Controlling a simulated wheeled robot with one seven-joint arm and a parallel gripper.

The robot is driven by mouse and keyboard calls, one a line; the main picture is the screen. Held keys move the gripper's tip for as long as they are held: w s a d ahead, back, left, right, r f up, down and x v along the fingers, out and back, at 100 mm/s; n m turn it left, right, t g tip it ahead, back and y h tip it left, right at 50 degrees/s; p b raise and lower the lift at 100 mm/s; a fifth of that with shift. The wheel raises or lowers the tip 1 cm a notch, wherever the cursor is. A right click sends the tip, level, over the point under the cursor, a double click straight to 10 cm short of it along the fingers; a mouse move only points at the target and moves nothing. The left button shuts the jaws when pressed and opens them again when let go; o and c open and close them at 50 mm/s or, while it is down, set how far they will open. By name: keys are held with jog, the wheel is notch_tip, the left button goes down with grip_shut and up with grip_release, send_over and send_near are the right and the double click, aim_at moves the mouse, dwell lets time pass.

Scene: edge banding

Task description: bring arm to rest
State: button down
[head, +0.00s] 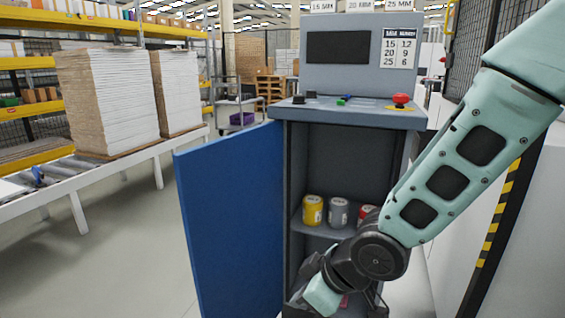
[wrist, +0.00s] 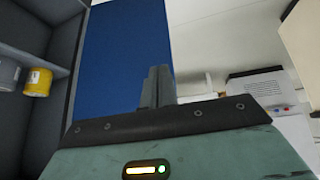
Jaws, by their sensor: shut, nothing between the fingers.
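My arm reaches down from the upper right in the head view, and its wrist hangs in front of the lower part of an open cabinet (head: 345,105). The gripper's fingers are hard to make out in the head view. In the wrist view my gripper (wrist: 158,85) shows its two fingers together, with nothing between them. Behind the fingers is the blue cabinet door (wrist: 112,45), which also stands wide open in the head view (head: 230,215).
On the cabinet shelf stand a yellow can (head: 312,210), a grey can (head: 339,212) and a red-labelled can (head: 365,213), partly hidden by my arm. A red stop button (head: 401,99) sits on the console top. Board stacks (head: 108,100) lie on a roller conveyor at left. Clear floor lies left of the door.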

jog(key=s+d+r+m+g+h, duration=0.25)
jog(key=s+d+r, duration=0.2)
jog(key=s, duration=0.45)
jog(key=s+d+r+m+g+h, duration=0.1)
jog(key=s+d+r+m+h, duration=0.15)
jog(key=s+d, duration=0.55)
notch_tip(320, 180, up, 22)
jog(key=s+a+p, duration=0.1)
jog(key=a+p, duration=0.1)
jog(key=p, duration=2)
jog(key=shift+p, duration=0.3)
jog(key=shift+r, duration=0.1)
